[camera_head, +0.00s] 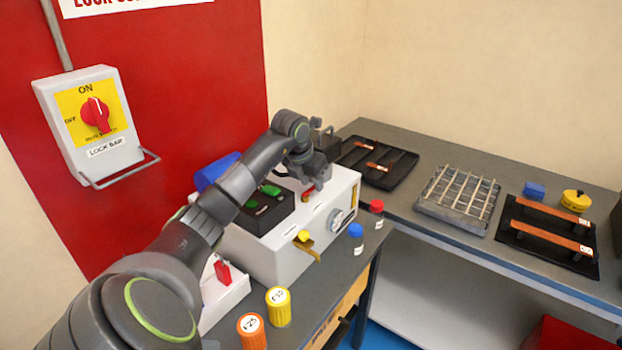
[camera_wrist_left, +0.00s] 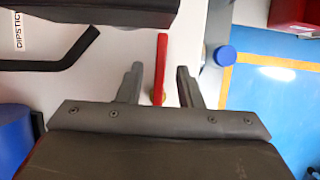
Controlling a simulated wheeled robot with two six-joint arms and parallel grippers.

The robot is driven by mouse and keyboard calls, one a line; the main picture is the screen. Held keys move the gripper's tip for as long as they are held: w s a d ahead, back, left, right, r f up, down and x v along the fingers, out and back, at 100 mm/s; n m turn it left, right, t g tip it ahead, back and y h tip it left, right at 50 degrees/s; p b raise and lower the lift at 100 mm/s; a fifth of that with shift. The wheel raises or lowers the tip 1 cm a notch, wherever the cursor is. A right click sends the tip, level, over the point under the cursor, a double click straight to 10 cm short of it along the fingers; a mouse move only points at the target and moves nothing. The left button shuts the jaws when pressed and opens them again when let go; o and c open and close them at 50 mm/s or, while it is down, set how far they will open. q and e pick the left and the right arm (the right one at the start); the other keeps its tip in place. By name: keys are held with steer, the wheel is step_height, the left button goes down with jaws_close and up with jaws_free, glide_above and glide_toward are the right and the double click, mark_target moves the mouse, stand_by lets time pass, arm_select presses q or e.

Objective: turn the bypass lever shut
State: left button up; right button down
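A red lever (camera_head: 308,192) shows on the white bender housing (camera_head: 275,255), just under my left gripper (camera_head: 312,176), which partly hides it. In the left wrist view the red lever (camera_wrist_left: 161,68) is a straight bar with a brass-coloured bit at its lower end. It stands between the two fingers of my left gripper (camera_wrist_left: 160,85), with a visible gap on each side. The fingers are open and hold nothing. No label naming the lever is readable. My right gripper is not in view.
A black control box with green buttons (camera_head: 263,205) sits beside my left arm. Blue-capped (camera_head: 355,235) and red-capped (camera_head: 376,208) bottles stand near the housing's right side. Orange (camera_head: 251,330) and yellow (camera_head: 278,306) cans stand in front. A metal grid (camera_head: 458,197) lies on the right bench.

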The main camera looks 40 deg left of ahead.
arm_select(q)
steer(key=shift+f, duration=0.15)
steer(key=shift+c, duration=0.4)
jaws_close()
